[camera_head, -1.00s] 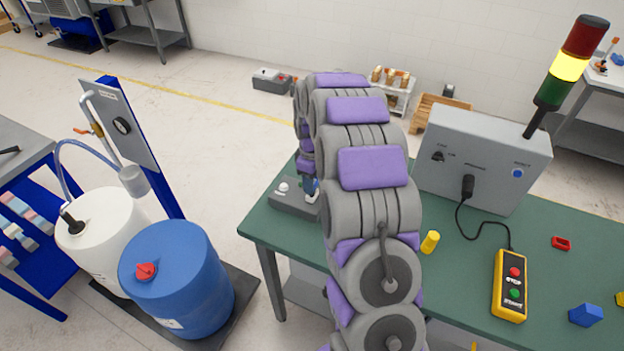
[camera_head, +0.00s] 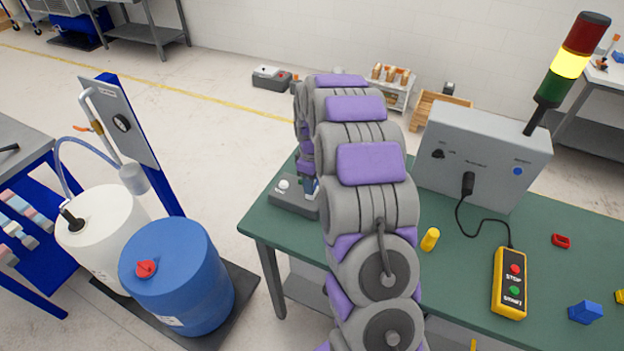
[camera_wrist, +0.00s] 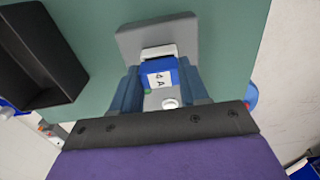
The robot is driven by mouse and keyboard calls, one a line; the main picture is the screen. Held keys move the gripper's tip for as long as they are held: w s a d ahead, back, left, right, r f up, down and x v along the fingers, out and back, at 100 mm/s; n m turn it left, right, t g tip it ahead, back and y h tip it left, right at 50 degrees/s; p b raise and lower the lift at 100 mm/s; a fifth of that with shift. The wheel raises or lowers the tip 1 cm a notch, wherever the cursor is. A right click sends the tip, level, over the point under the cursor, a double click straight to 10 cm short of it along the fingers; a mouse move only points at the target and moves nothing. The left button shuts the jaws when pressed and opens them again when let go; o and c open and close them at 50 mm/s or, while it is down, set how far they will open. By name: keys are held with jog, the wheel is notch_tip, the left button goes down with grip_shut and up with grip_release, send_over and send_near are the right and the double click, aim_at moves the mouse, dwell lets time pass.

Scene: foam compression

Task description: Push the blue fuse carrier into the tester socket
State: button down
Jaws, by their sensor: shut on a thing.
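The blue fuse carrier (camera_wrist: 158,70), with a white "4A" label, sits between the two blue-grey fingers of my gripper (camera_wrist: 159,90) in the wrist view. My gripper is shut on it. A white edge (camera_wrist: 158,51) borders the carrier's far end; I cannot tell if it is part of the socket. The grey tester (camera_wrist: 140,40) lies under the carrier and fingers, with a white round knob (camera_wrist: 170,103). In the head view the tester (camera_head: 285,205) stands at the green table's left end, and my arm hides most of the gripper and the carrier. Seating depth cannot be seen.
A black open bin (camera_wrist: 45,60) shows beside the tester in the wrist view. On the green table (camera_head: 455,270) are a grey control box (camera_head: 480,160), a yellow pendant (camera_head: 510,283), a yellow cylinder (camera_head: 430,239), a red part (camera_head: 561,241) and a blue part (camera_head: 585,312).

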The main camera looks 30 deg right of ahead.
jog(key=shift+f, duration=0.35)
jog(key=shift+c, duration=2.4)
grip_release()
jog(key=shift+f, duration=0.1)
jog(key=shift+r+p, duration=1.2)
jog(key=shift+r, duration=1.85)
